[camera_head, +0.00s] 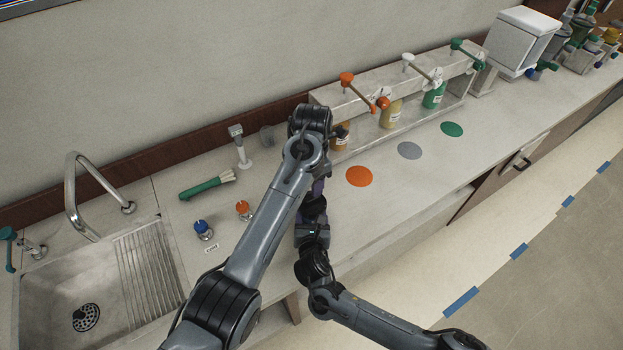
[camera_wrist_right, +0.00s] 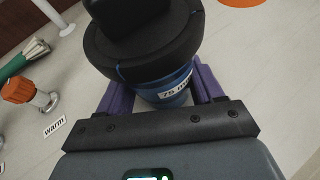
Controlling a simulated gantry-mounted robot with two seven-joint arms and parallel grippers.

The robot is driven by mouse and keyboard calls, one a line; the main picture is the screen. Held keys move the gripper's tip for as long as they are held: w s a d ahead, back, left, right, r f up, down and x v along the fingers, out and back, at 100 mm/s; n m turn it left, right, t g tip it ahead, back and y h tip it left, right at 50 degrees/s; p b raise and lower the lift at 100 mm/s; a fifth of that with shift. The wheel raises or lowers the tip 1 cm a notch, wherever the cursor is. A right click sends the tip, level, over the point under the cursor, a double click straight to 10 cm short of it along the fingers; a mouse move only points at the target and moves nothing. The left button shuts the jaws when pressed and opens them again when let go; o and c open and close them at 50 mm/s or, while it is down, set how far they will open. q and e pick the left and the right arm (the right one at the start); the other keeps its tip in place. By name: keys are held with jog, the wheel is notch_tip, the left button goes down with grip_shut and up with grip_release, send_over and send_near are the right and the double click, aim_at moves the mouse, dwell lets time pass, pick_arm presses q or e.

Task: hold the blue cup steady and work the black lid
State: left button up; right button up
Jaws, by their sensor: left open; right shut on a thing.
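The blue cup (camera_wrist_right: 165,92) stands between the purple fingers of my right gripper (camera_wrist_right: 160,88), which is shut on it. A white label starting with "75" shows on its side. The round black lid (camera_wrist_right: 150,62) sits at the cup's top, with a black block over it in the right wrist view; I cannot tell whether that block is part of the lid.
An orange knob (camera_head: 243,208), a blue knob (camera_head: 202,228) and a green brush (camera_head: 207,186) lie left of my arms. The sink (camera_head: 60,290) is further left. An orange disc (camera_head: 359,176) marks the counter at right. Dispensers with levers (camera_head: 362,92) stand behind.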

aim_at(312, 198)
pick_arm(q)
notch_tip(312, 198, down, 6)
jog(key=shift+f, duration=0.2)
jog(key=shift+r, duration=0.1)
grip_shut()
